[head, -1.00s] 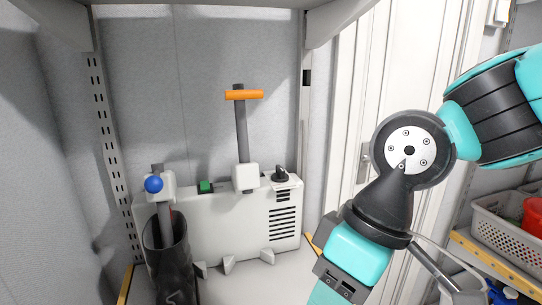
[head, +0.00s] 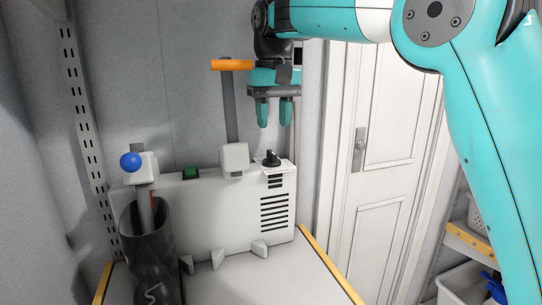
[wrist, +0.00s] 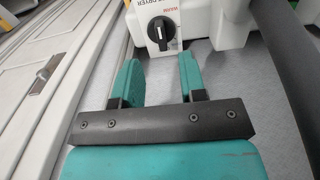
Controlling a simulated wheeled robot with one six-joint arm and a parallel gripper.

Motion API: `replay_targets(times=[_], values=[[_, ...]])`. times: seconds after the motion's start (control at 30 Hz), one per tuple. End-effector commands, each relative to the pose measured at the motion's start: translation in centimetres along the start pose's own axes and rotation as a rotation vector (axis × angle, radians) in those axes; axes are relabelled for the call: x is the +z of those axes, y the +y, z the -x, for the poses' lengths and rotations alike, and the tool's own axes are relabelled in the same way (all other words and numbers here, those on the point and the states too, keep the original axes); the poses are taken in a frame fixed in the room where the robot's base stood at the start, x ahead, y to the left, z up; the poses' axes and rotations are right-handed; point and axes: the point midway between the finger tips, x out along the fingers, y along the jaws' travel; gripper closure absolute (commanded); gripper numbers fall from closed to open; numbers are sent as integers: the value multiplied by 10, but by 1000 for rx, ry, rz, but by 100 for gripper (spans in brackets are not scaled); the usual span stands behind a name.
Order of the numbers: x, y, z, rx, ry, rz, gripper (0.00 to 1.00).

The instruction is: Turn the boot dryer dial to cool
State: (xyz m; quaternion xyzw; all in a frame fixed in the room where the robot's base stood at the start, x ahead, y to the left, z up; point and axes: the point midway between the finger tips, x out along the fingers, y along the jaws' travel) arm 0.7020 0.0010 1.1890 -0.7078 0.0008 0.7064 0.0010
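The boot dryer (head: 205,215) is a white box with a vent grille, standing against the back wall. Its dial (head: 272,158) is a black knob on a white plate at the top right corner. The dial also shows at the top of the wrist view (wrist: 162,29), with a pale pointer line and small lettering beside it that I cannot fully read. My gripper (head: 274,120) is open and empty, pointing down above the dial and apart from it. In the wrist view its two teal fingers (wrist: 158,72) are spread, with the dial beyond the gap between them.
An orange-handled lever (head: 231,65) rises just left of my gripper. A blue-ball lever (head: 130,161) and a dark boot (head: 148,260) are at the left. A green switch (head: 191,172) sits on the dryer's top. A white door (head: 375,190) is at the right.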

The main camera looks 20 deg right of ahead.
Motion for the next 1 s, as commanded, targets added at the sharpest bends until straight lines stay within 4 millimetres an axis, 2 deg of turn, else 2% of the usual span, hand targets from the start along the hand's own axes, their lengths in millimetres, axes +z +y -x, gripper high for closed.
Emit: replay_targets(times=[0.17,0.6,0.93,1.0], values=[[0,1,-12,1,-4,2,62],[1,1,-70,2,-4,2,62],[0,1,-73,2,-1,2,62],[0,1,-73,2,-1,2,78]])
